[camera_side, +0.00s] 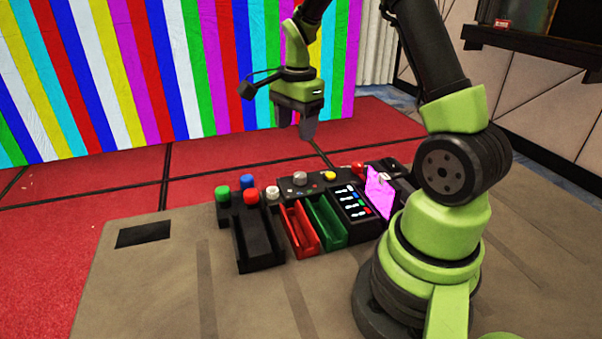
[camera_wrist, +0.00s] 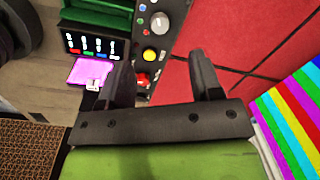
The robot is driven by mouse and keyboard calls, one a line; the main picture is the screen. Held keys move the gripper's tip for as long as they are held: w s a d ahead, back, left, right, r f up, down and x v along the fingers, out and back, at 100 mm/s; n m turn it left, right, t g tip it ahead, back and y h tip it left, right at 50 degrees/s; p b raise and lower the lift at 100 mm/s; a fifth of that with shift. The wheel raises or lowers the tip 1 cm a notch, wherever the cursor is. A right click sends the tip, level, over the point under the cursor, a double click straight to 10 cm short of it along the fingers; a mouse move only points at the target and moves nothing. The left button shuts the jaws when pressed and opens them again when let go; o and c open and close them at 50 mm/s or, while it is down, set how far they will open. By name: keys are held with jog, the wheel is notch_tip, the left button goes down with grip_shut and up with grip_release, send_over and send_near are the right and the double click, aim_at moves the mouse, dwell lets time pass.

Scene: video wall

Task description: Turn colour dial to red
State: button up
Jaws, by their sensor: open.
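The colour dial (camera_side: 300,178) is a grey round knob on the black console, with small coloured dots around it. In the wrist view the dial (camera_wrist: 160,22) is near the top edge, with blue, green and red dots to its left. I cannot tell which colour it points to. My gripper (camera_side: 301,128) hangs above and behind the console, fingers down, apart from the dial. In the wrist view its two fingers (camera_wrist: 163,62) are spread with nothing held between them. The dial lies beyond the fingertips.
A yellow button (camera_wrist: 150,55) and a red button (camera_wrist: 143,80) sit beside the dial. A magenta screen (camera_side: 380,190) and slider panel (camera_side: 352,201) are at right. Red (camera_side: 299,229) and green (camera_side: 326,222) trays, a black tray (camera_side: 259,240) and several coloured knobs stand left. A striped video wall (camera_side: 150,70) is behind.

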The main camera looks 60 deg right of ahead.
aim_at(301, 174)
jog(key=shift+m+g, duration=0.3)
jog(key=shift+m, duration=0.6)
jog(key=d+f, duration=0.2)
jog(key=f, duration=0.1)
jog(key=shift+s+f, duration=0.1)
jog(key=shift+f, duration=0.15)
notch_tip(301, 174, down, 9)
jog(key=shift+f, duration=0.2)
jog(key=c, duration=0.9)
